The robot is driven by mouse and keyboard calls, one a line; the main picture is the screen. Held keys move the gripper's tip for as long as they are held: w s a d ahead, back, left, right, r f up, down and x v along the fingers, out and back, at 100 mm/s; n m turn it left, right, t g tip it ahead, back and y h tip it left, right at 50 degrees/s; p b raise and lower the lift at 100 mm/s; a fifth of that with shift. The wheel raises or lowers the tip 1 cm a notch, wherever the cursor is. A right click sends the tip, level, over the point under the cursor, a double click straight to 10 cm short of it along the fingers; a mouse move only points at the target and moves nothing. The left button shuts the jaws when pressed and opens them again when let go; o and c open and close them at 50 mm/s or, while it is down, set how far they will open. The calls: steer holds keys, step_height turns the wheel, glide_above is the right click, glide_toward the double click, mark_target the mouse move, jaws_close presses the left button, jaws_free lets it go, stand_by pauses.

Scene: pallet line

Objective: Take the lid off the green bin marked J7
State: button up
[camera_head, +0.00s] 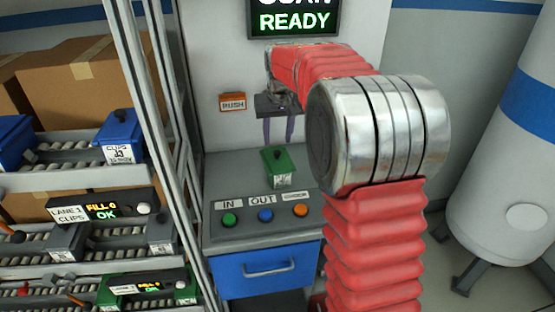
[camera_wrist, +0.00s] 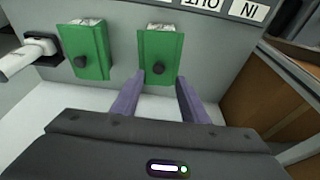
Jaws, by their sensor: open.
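A green bin (camera_head: 279,160) with a dark-knobbed green lid stands on the console. Its white label is too small to read. The wrist view shows two lidded green bins: one straight ahead of my fingers (camera_wrist: 161,44) and one to its left (camera_wrist: 88,42). Each lid has a black round knob. I cannot read a J7 mark on either. My gripper (camera_head: 278,140) is open and empty, its purple fingers pointing down above the bin in the head view. In the wrist view the fingers (camera_wrist: 158,84) are spread, with the nearer bin's knob just beyond their gap.
The console has IN, OUT and a third button (camera_head: 265,216) in front, with a blue drawer (camera_head: 268,270) below. A shelf rack with a metal post (camera_head: 160,130) stands left. A white tank (camera_head: 510,160) stands right. A white device (camera_wrist: 22,58) lies beside the left bin.

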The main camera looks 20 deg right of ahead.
mark_target(277, 152)
steer(key=shift+w+f, duration=0.2)
steer(key=shift+f, duration=0.45)
steer(key=shift+d+x, duration=0.2)
steer(key=shift+x, duration=2.4)
steer(key=shift+c, duration=0.2)
jaws_close()
